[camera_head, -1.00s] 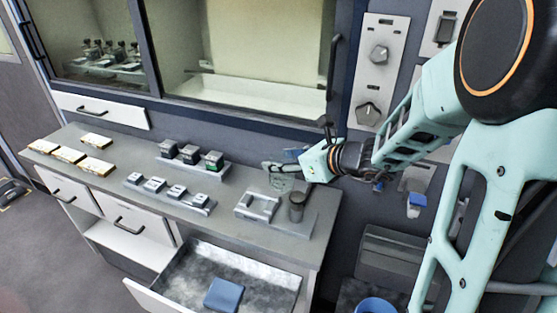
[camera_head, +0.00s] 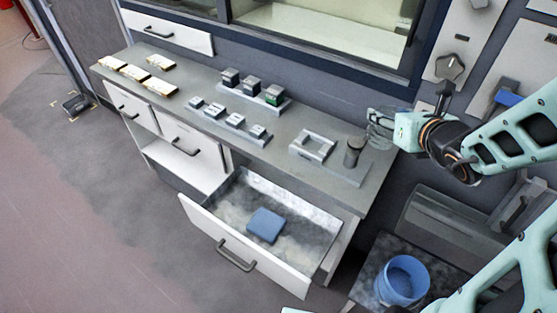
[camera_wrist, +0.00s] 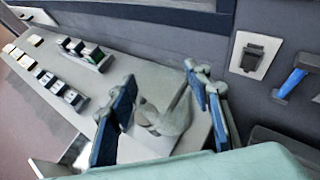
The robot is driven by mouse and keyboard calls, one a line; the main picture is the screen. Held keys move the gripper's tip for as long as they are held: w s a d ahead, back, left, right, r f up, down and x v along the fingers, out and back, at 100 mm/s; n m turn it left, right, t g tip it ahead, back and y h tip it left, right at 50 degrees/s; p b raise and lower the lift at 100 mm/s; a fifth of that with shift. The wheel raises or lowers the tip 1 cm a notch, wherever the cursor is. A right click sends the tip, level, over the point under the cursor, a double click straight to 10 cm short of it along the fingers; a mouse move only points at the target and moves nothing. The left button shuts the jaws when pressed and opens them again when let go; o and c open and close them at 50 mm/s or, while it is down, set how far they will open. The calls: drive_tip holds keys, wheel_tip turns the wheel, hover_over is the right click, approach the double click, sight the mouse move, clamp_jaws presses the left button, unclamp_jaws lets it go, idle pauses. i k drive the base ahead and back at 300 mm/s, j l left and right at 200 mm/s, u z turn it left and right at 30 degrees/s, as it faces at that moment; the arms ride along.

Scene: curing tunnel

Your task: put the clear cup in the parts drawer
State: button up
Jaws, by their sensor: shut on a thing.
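The clear cup (camera_wrist: 172,118) is between the blue-padded fingers of my gripper (camera_wrist: 160,112) in the wrist view, see-through and hard to outline. In the head view my gripper (camera_head: 384,122) is above the right end of the grey counter, and the cup is barely distinguishable there. The parts drawer (camera_head: 212,222) is pulled open below the counter, left of and lower than my gripper. A blue block (camera_head: 265,225) lies on its mottled grey floor, with bare floor around it.
On the counter (camera_head: 285,135) stand a dark cylinder (camera_head: 353,152), a grey square frame (camera_head: 312,147), racks of small blocks and several pale bars. A blue bucket (camera_head: 402,280) stands right of the drawer. Open floor lies at left.

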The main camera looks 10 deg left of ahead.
sight(232, 214)
drive_tip(key=j, duration=1.5)
drive_tip(key=k+z, duration=0.05)
